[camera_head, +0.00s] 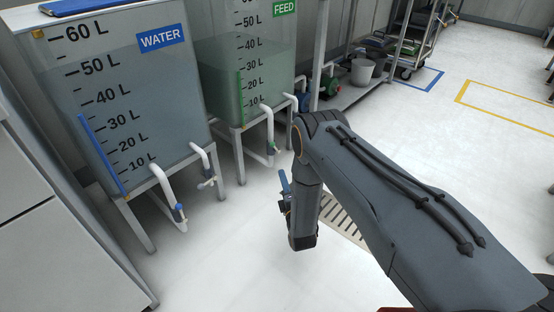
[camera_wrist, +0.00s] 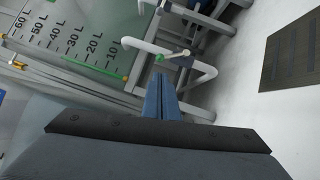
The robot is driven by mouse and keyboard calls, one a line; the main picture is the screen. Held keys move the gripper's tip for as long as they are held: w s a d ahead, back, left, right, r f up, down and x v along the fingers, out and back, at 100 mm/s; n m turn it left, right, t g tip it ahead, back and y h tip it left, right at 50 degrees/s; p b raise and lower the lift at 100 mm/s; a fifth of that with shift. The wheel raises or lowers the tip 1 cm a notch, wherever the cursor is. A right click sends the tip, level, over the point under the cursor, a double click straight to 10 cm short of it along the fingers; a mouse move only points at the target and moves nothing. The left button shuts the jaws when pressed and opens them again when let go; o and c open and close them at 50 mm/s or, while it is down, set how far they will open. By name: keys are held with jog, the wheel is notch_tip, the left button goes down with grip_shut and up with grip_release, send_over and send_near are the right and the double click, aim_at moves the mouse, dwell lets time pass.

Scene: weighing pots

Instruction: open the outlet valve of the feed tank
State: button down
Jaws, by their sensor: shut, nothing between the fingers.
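The feed tank (camera_head: 240,75), labelled FEED in green, stands behind the water tank and holds greenish liquid. It also shows tilted in the wrist view (camera_wrist: 85,30). A small gap seems to remain between fingertips and valve.
Metal stand legs (camera_head: 239,157) are near the valve. A floor grate (camera_head: 345,220) lies beside my arm. Buckets (camera_head: 362,71) stand on a low shelf behind. Open floor lies right.

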jog(key=b, duration=0.5)
send_near(273, 146)
jog(key=x, duration=0.5)
jog(key=shift+w+f, duration=0.1)
jog(key=shift+w, duration=0.05)
jog(key=shift+w+a+r+b, duration=0.2)
jog(key=shift+w+b, duration=0.2)
jog(key=shift+w, duration=0.2)
